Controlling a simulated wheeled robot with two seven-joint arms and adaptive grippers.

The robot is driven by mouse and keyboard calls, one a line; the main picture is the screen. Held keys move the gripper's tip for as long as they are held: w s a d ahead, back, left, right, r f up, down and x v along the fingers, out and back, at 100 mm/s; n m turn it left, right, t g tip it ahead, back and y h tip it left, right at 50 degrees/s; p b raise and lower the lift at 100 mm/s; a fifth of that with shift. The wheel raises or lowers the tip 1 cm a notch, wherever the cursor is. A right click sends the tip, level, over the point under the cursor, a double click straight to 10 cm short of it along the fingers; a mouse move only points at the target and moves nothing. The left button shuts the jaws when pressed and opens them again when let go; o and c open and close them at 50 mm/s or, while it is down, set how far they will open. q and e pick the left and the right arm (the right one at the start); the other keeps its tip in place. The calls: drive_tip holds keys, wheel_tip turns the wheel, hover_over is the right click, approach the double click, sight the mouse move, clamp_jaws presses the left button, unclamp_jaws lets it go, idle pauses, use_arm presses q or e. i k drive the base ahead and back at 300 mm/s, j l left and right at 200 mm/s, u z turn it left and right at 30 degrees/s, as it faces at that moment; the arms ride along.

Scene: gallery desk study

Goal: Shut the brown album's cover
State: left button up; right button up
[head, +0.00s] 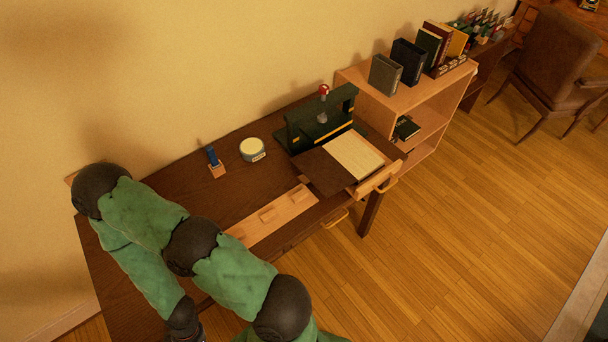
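The brown album lies open on the dark desk, near its right end. Its dark brown cover (324,172) is spread out flat to the left. The pale page block (355,154) lies bare to the right of the cover. The album is in front of a dark green press. Green-sleeved arm parts of mine fill the lower left, well to the left of the album. Neither gripper's fingers show in the head view, and nothing of mine touches the album.
The green press (322,118) with a red knob stands behind the album. A round tin (252,150) and a small blue-handled item (214,162) stand left of it. A light wooden strip (270,216) lies along the front. A shelf (408,92) with books stands right.

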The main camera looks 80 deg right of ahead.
sight(317, 166)
drive_tip(key=z, duration=0.45)
drive_tip(key=k+l+z, duration=0.1)
drive_tip(key=z, duration=0.3)
drive_tip(key=l+z, duration=0.1)
drive_tip(key=z, duration=0.35)
drive_tip(key=l+z, duration=0.1)
drive_tip(key=z, duration=0.3)
drive_tip(key=l+z, duration=0.1)
drive_tip(key=z, duration=0.35)
drive_tip(key=l+z, duration=0.1)
drive_tip(key=z, duration=0.35)
